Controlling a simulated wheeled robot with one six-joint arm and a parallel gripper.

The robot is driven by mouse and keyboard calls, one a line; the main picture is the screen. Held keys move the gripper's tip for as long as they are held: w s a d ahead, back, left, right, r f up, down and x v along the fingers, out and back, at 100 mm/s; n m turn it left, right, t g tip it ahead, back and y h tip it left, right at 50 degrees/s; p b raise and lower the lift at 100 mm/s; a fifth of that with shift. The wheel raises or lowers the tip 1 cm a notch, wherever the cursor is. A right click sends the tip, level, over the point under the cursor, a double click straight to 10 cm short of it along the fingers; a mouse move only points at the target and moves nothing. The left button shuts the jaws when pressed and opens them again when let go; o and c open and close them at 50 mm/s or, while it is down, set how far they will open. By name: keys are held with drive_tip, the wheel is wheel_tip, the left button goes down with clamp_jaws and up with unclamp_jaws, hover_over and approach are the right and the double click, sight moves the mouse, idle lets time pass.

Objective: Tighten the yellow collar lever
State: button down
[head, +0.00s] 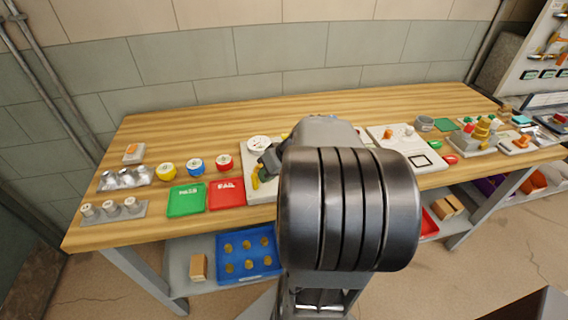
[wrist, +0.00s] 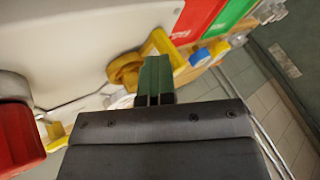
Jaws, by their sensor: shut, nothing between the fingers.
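The yellow collar lever (wrist: 126,70) shows in the wrist view as a round yellow collar with a flat arm rising to the upper right, on a pale board (wrist: 75,45). In the head view a small yellow part of it (head: 256,182) shows low on the board, left of my arm. My gripper (wrist: 157,60) is shut and empty. Its green fingers overlap the lever's arm in the wrist view, just right of the collar; I cannot tell whether they touch. In the head view my gripper (head: 266,163) is mostly hidden by my arm.
A red part (wrist: 18,140) stands close at the left in the wrist view. A white round dial (head: 258,145) is on the board's back. Green (head: 187,200) and red (head: 227,193) trays lie left of the board. The bench behind is clear.

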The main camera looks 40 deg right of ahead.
drive_tip(key=shift+a, duration=0.1)
drive_tip(key=shift+s+d+f, duration=0.1)
drive_tip(key=shift+d+f, duration=0.05)
drive_tip(key=shift+d, duration=0.05)
drive_tip(key=s+d, duration=0.1)
drive_tip(key=d, duration=0.1)
drive_tip(key=s+d+r+b, duration=0.1)
drive_tip(key=shift+s+d, duration=0.3)
drive_tip(key=shift+d, duration=0.05)
drive_tip(key=s+a+v, duration=0.1)
drive_tip(key=a+v, duration=0.1)
drive_tip(key=v, duration=0.6)
drive_tip(key=shift+s+d+r, duration=0.15)
drive_tip(key=shift+d+r, duration=0.05)
drive_tip(key=shift+r, duration=0.25)
